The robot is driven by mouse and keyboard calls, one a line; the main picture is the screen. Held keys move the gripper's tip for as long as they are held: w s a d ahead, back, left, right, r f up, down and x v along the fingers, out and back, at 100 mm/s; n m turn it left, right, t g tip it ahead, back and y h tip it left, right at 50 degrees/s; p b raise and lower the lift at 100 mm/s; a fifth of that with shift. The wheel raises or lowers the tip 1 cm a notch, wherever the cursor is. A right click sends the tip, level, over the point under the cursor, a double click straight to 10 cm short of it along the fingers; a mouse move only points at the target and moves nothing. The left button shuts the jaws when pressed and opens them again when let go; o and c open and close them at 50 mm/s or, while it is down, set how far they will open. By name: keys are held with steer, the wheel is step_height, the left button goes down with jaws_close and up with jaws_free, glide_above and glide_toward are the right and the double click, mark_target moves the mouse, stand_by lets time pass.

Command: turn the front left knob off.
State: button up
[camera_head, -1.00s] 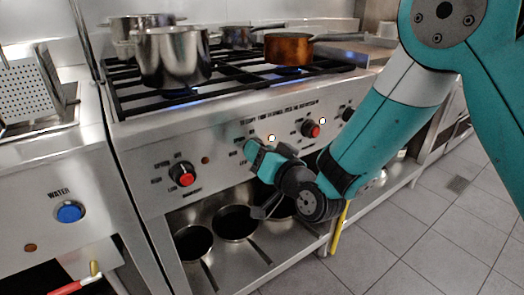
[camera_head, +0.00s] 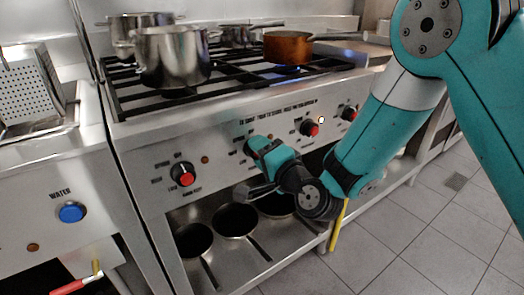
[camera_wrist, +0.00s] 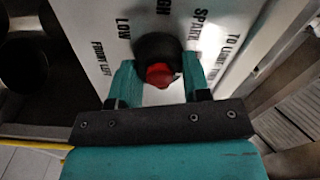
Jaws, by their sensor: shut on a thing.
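The front left knob (camera_wrist: 160,72), black with a red face, sits on the stove's front panel beside the printed words FRONT LEFT in the wrist view. My gripper (camera_head: 256,146) is at the panel in the head view and hides this knob there. In the wrist view its two teal fingers stand on either side of the knob, shut on it. The lamp above this knob looks dark in the head view. No flame shows under the front steel pot (camera_head: 172,62).
Another red-faced knob (camera_head: 183,174) is left of my gripper, and one more (camera_head: 310,128) is to its right, near a lit lamp (camera_head: 321,119). A blue flame burns under the copper pan (camera_head: 288,47). Pans (camera_head: 236,221) lie on the shelf below.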

steer(key=shift+f+m, duration=0.1)
steer(key=shift+m, duration=0.3)
steer(key=o, duration=0.9)
